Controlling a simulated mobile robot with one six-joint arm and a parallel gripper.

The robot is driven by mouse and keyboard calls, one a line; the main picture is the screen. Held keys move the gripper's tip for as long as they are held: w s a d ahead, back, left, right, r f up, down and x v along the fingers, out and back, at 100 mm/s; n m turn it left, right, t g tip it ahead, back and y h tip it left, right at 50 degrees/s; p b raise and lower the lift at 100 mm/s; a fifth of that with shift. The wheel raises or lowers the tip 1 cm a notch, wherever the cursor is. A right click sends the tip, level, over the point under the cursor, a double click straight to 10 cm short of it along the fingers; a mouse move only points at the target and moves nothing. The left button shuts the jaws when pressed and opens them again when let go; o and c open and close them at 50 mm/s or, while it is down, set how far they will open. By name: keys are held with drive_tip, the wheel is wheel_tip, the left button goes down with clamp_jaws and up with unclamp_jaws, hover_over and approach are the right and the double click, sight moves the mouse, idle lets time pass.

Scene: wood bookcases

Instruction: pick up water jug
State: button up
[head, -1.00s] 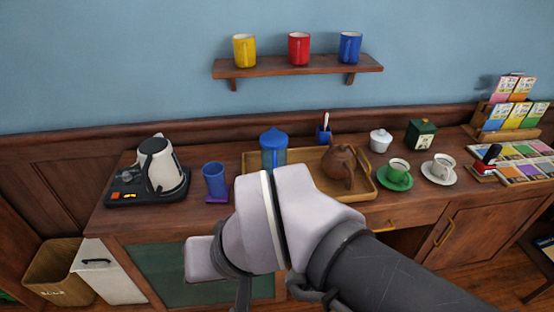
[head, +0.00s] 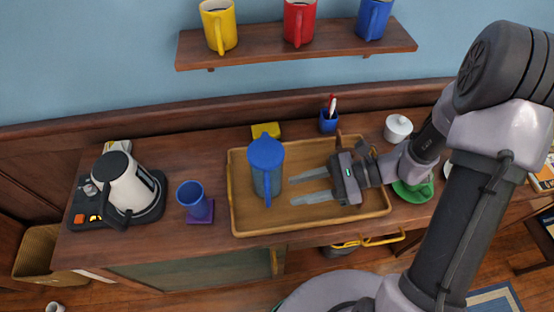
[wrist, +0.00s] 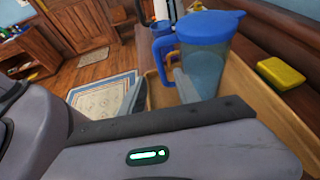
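The water jug (head: 267,172) is a translucent blue jug with a blue lid. It stands upright on the wooden tray (head: 238,215), its handle toward the front. In the wrist view the jug (wrist: 205,65) is just beyond my gripper, its handle on the left. My gripper (head: 291,190) is open and empty, low over the tray to the right of the jug. Its two pale fingers point left, tips close to the jug's right side. In the head view a small gap shows; contact cannot be told for sure. The brown teapot is mostly hidden behind my gripper.
A kettle (head: 122,185) on its base and a blue cup (head: 191,196) stand left of the tray. A yellow block (head: 266,130) and a blue pen pot (head: 328,122) are behind it. Mugs stand on the shelf (head: 290,48) above.

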drive_tip(key=b+x, duration=0.4)
drive_tip(key=x, duration=0.8)
drive_tip(key=shift+d+f, duration=0.1)
clamp_jaws()
idle(0.8)
